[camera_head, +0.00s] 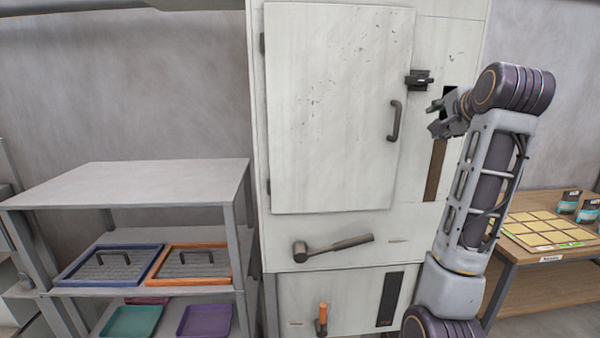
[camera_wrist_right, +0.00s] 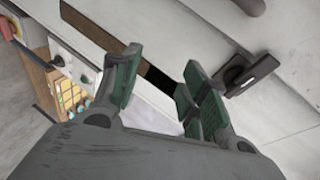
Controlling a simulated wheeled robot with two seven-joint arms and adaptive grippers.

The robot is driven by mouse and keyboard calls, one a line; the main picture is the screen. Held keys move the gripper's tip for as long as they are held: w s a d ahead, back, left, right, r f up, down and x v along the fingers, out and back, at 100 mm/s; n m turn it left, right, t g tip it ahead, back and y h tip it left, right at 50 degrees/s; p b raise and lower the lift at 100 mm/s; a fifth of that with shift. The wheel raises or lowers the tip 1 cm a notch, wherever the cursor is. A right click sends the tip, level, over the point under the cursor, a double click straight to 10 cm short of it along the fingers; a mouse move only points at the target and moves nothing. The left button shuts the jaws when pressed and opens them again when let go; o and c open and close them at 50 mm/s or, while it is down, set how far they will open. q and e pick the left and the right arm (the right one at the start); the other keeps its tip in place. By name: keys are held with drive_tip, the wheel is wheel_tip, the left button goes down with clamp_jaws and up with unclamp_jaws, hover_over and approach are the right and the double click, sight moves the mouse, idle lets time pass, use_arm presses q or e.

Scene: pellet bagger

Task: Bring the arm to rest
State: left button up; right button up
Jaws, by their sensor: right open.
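My right arm rises on the right of the head view, in front of a tall pale cabinet (camera_head: 290,235). My right gripper (camera_head: 437,115) is open, to the right of the cabinet's door (camera_head: 335,120). In the right wrist view, its green-padded fingers (camera_wrist_right: 158,82) are spread with nothing between them. A black latch (camera_head: 420,79) sits at the door's right edge, just above the gripper. In the wrist view the latch (camera_wrist_right: 248,74) is beside the right-hand fingers; touching cannot be made out. The door lies flat against the cabinet. My left gripper is not in view.
A grey shelf (camera_head: 130,180) at left holds blue-framed (camera_head: 70,276) and orange-framed (camera_head: 160,278) trays. A grey lever (camera_head: 335,246) and an orange-handled lever (camera_head: 322,318) stick out of the cabinet. A wooden table (camera_head: 530,272) at right carries a yellow-squared board (camera_head: 545,230) and jars.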

drive_tip(key=s+a+f+n+g, duration=0.1)
drive_tip(key=s+f+n+g, duration=0.15)
drive_tip(key=f, duration=0.95)
drive_tip(key=s+a+f+n+g, duration=0.15)
drive_tip(key=f+n, duration=0.25)
drive_tip(key=f, duration=0.9)
drive_tip(key=s+a+f+n+g, duration=0.1)
drive_tip(key=s+f+n, duration=0.15)
drive_tip(key=f, duration=0.95)
drive_tip(key=s+a+f+n+g+y, duration=0.1)
drive_tip(key=s+a+f+n+g, duration=0.3)
drive_tip(key=s+f, duration=0.85)
drive_tip(key=s+a+f+n+g+y, duration=0.1)
drive_tip(key=s+a+f+n+y, duration=0.15)
drive_tip(key=s+f+n, duration=0.7)
drive_tip(key=s+f+m+g, duration=0.15)
drive_tip(key=s+f, duration=0.25)
drive_tip(key=f, duration=1.4)
drive_tip(key=s+f+m, duration=0.2)
drive_tip(key=s+f, duration=0.1)
drive_tip(key=f, duration=1.4)
drive_tip(key=s+d+f+g+h, duration=0.1)
drive_tip(key=s+d+f, duration=0.2)
drive_tip(key=s+f, duration=1.6)
drive_tip(key=shift+s+d+f, duration=0.15)
drive_tip(key=shift+s, duration=1.25)
